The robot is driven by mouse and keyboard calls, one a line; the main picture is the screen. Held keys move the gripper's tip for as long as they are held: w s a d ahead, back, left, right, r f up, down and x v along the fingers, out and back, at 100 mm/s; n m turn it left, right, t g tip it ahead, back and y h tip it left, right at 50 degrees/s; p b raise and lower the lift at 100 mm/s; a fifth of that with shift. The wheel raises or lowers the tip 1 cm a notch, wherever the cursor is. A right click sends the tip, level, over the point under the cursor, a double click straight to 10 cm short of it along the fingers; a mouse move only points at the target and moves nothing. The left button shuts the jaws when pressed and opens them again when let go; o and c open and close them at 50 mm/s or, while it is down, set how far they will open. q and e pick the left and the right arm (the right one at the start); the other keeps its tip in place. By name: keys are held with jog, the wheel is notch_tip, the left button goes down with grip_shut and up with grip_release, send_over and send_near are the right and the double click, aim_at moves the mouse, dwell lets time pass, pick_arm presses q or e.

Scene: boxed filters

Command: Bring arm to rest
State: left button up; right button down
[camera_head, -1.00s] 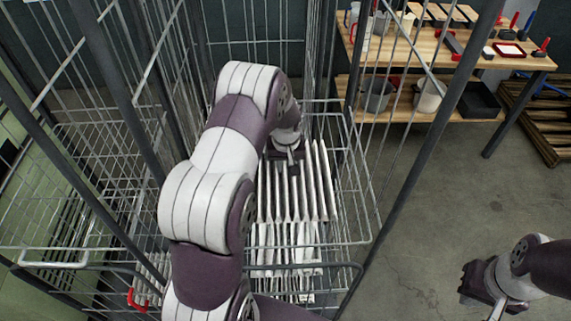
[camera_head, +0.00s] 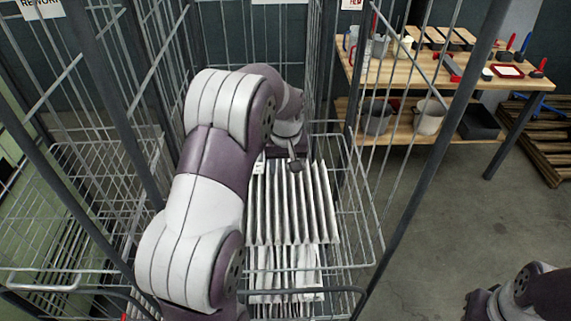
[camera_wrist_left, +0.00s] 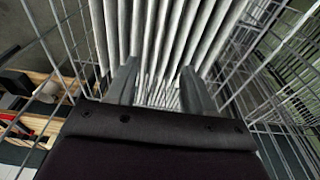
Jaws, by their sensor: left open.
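My left arm reaches into a wire cage trolley from the left in the head view. My left gripper (camera_head: 292,163) is at the far end of a row of white filters (camera_head: 290,205). In the left wrist view the two fingers of the left gripper (camera_wrist_left: 158,85) stand apart with nothing held between them. The filters (camera_wrist_left: 165,35) fill the space beyond the fingers; whether a finger touches one I cannot tell. Part of my right arm shows at the bottom right of the head view, over the floor; its fingertips are not visible.
Wire cage walls (camera_head: 362,215) and a grey post (camera_head: 425,150) stand close around the left arm. A second wire cage (camera_head: 75,190) is at left. A wooden workbench (camera_head: 440,68) with buckets and tools is at the back right. The floor (camera_head: 430,220) between is clear.

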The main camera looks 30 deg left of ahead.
pick_arm(q)
jog(key=s+d+f+m+b, duration=0.3)
jog(key=s+d, duration=0.2)
jog(key=s, duration=0.4)
jog(key=s+d+f+m+h+b, duration=0.1)
jog(key=s+d+f+m+b, duration=0.1)
jog(key=s+d, duration=0.4)
jog(key=s+f+m, duration=0.1)
jog(key=s, duration=0.2)
jog(key=shift+s+d+b, duration=0.2)
jog(key=shift+s+b, duration=0.1)
jog(key=shift+b, duration=0.1)
jog(key=shift+w, duration=0.1)
